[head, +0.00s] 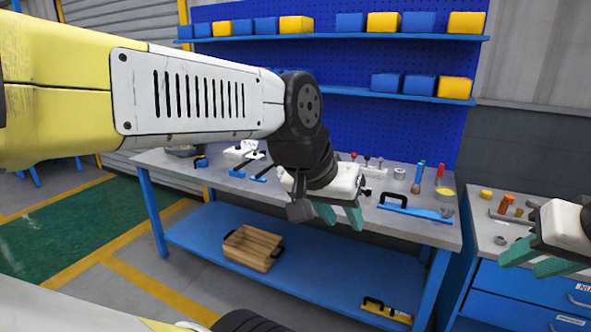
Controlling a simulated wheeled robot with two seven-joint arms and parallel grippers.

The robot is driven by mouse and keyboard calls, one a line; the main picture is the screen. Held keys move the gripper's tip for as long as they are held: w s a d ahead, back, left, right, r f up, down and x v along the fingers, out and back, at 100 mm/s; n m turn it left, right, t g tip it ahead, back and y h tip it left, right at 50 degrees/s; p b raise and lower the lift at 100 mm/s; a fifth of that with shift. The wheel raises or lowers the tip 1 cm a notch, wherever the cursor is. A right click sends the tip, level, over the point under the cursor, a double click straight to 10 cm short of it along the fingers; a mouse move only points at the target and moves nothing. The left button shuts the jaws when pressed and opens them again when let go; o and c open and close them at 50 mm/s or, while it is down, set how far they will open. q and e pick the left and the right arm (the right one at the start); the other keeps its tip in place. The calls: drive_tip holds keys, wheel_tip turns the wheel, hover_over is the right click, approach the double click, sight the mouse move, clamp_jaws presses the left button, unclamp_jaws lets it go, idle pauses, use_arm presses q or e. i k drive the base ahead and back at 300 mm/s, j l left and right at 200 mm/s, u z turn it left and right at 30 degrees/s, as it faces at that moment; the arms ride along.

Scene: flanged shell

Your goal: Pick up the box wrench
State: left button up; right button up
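I cannot clearly make out a box wrench. A long blue tool (425,212) with a grey end lies at the front right of the grey workbench (410,233); it may be a wrench, but its shape is too small to tell. My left gripper (339,217), with teal fingers, hangs at the bench's front edge, left of that tool. Its fingers are apart and nothing shows between them. My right gripper (536,260) is at the right edge, in front of the drawer cabinet, with its fingers apart and empty. My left arm hides part of the bench top.
A black handle (393,197), a brush (416,187), a tape roll (399,174) and small blue-and-black tools (241,170) lie on the bench. A wooden crate (252,248) is on the lower shelf (320,276). The blue drawer cabinet (510,290) stands at right. Bins line the wall shelves.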

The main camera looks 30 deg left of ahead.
sight(257, 176)
drive_tip(key=u, duration=1.7)
drive_tip(key=i+l+u, duration=0.1)
drive_tip(key=i, duration=0.45)
drive_tip(key=i+l+u, duration=0.1)
drive_tip(key=i+l, duration=0.15)
drive_tip(key=i, duration=0.25)
drive_tip(key=i+l+u, duration=0.1)
drive_tip(key=i+l, duration=0.15)
drive_tip(key=i, duration=0.25)
